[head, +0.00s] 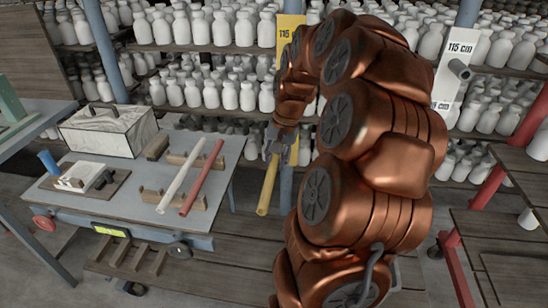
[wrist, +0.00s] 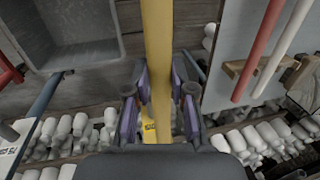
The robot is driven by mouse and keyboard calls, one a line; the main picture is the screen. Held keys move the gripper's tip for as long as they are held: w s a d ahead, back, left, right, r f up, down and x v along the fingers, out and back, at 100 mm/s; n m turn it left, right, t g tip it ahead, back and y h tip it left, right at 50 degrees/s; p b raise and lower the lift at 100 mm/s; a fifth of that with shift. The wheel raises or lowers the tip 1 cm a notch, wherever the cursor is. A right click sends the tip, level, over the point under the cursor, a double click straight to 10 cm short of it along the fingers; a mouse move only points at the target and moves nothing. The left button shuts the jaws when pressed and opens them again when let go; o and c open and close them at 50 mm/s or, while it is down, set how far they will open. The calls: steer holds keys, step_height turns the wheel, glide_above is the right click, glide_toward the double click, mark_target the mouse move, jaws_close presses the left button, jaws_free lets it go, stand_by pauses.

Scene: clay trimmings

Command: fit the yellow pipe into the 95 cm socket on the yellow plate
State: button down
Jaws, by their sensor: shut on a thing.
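My gripper (head: 277,150) is shut on the yellow pipe (head: 266,192), which hangs steeply below it beside the cart. The wrist view shows the yellow pipe (wrist: 158,40) running up the picture between my two fingers (wrist: 161,88). The yellow plate (head: 291,27) is on a blue post behind my arm, with "115" readable at its top. My arm covers much of the plate, and I see no 95 cm socket in the head view. In the wrist view a yellow patch with dark lettering (wrist: 168,149) shows low behind the pipe, partly hidden by my gripper.
A white plate (head: 459,45) marked 115 cm bears a grey socket (head: 459,70) on another blue post. A white pipe (head: 181,177) and a red pipe (head: 202,178) lie on wooden rests on the cart (head: 116,204). Shelves of white bottles (head: 230,28) stand behind.

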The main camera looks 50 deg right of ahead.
steer(key=shift+b, duration=0.3)
steer(key=shift+w+d, duration=0.55)
steer(key=shift+d, duration=0.25)
steer(key=shift+w+d, duration=0.5)
steer(key=shift+d, duration=0.25)
steer(key=shift+w+d, duration=0.55)
steer(key=shift+d, duration=0.25)
steer(key=shift+b, duration=0.4)
stand_by(0.4)
steer(key=shift+w+d+p, duration=0.3)
steer(key=shift+w+d, duration=0.5)
steer(key=shift+d, duration=0.35)
steer(key=shift+w+d+p, duration=0.35)
steer(key=shift+w+d, duration=0.45)
steer(key=shift+d, duration=0.3)
steer(key=shift+w+d+p, duration=0.3)
steer(key=shift+w+d, duration=0.5)
steer(key=shift+d, duration=0.35)
stand_by(1.2)
